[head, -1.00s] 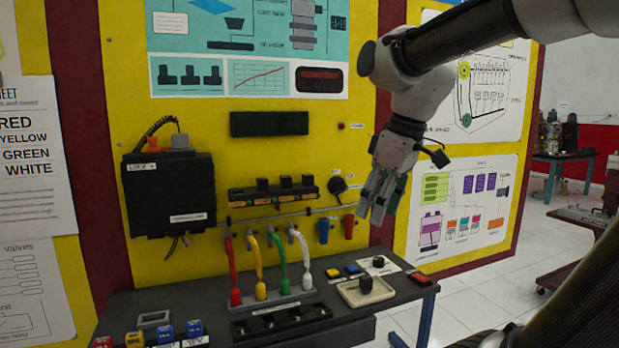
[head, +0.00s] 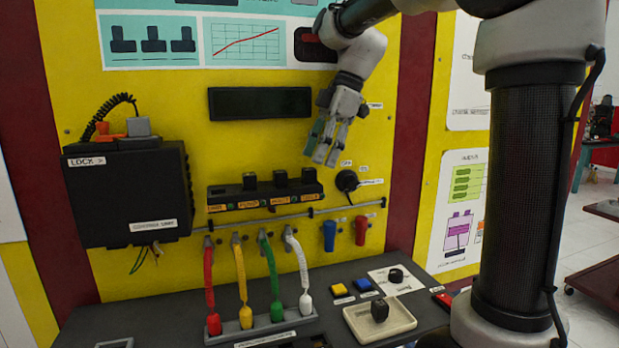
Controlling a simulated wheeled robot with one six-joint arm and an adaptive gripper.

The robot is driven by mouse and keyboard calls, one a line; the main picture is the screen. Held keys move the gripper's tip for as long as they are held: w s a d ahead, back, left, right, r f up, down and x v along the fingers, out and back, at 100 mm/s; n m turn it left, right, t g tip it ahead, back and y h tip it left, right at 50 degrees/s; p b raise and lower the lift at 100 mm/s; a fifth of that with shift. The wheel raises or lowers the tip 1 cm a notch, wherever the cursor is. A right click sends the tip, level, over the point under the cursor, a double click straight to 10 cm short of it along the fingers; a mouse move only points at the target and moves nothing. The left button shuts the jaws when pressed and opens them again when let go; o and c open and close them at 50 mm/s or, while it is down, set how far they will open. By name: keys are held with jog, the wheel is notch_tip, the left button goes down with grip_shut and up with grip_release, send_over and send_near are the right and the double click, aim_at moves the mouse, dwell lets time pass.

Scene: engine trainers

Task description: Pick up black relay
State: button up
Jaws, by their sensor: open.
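A small black block, which looks like the black relay (head: 379,311), stands in a shallow beige tray (head: 362,337) on the dark bench at the lower right. Similar black blocks (head: 279,178) sit on a labelled black strip (head: 235,202) on the yellow panel; the strip's left end carries no block. My gripper (head: 322,155) is open and empty, fingers pointing down, in front of the panel. It is well above the tray and a little to its left, near the strip's right end.
Yellow and blue buttons (head: 351,288) and a black knob on a white plate (head: 396,276) lie behind the tray. Red, yellow, green and white cables (head: 241,275) rise left of it. A black control unit (head: 130,195) hangs at left.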

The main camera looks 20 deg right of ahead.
aim_at(309, 179)
jog(key=x, duration=0.3)
jog(key=shift+s+d+f, duration=0.1)
jog(key=shift+f, duration=0.25)
jog(key=shift+c, duration=0.2)
jog(key=c, duration=0.9)
jog(key=shift+c, duration=0.2)
jog(key=shift+r, duration=0.1)
